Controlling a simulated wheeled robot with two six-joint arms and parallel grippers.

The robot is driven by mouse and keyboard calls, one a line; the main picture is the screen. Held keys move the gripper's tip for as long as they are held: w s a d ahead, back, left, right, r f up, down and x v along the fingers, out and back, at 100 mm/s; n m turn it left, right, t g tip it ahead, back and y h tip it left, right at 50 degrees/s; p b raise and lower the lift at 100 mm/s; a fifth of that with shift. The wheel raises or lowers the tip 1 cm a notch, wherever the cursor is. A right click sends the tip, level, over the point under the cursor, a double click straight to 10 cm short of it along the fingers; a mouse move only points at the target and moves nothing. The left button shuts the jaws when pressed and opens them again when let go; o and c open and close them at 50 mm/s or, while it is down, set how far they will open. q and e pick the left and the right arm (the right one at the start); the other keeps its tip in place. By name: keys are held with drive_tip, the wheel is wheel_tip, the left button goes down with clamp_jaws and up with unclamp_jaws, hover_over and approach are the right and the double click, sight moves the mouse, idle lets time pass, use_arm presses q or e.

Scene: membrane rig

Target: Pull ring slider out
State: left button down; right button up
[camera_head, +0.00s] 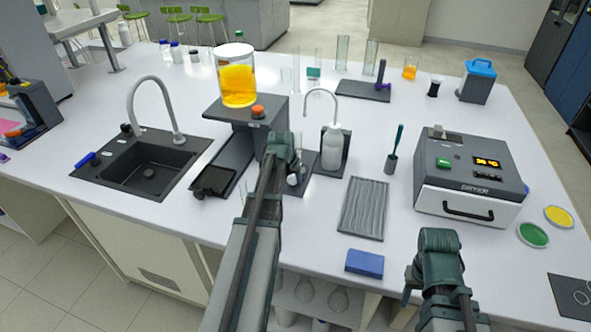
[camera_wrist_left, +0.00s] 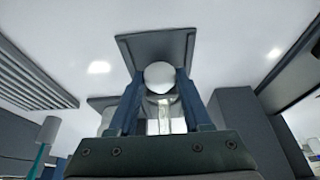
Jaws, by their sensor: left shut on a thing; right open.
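The rig is a dark stand (camera_head: 262,108) with an orange knob (camera_head: 258,112) and a clear vessel of orange-yellow liquid (camera_head: 237,75) on top. A white ball-shaped knob (camera_head: 292,180) shows by a dark plate (camera_head: 302,188) at the stand's right. My left gripper (camera_wrist_left: 160,92) is shut on this white knob, which is between its two fingers in the left wrist view (camera_wrist_left: 159,77). A clear tube shows below it there. I cannot tell which part is the ring slider; my left arm covers part of the rig. My right gripper (camera_head: 409,285) is open, empty, near the front edge.
A wash bottle (camera_head: 332,148) stands close right. A ridged grey mat (camera_head: 363,208), a blue block (camera_head: 364,263) and the dryer (camera_head: 470,178) are further right.

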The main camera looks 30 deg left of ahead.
use_arm(q)
drive_tip(key=s, duration=0.2)
drive_tip(key=s+d, duration=0.1)
drive_tip(key=s, duration=0.2)
drive_tip(key=shift+s+d, duration=0.2)
drive_tip(key=shift+s, duration=0.1)
drive_tip(key=shift+c, duration=1.8)
unclamp_jaws()
drive_tip(key=shift+w, duration=0.1)
drive_tip(key=p+v, duration=1.2)
drive_tip(key=v, duration=0.1)
drive_tip(key=shift+s+r+p, duration=0.25)
drive_tip(key=shift+r+p, duration=0.05)
drive_tip(key=shift+p, duration=0.05)
drive_tip(key=shift+d, duration=0.15)
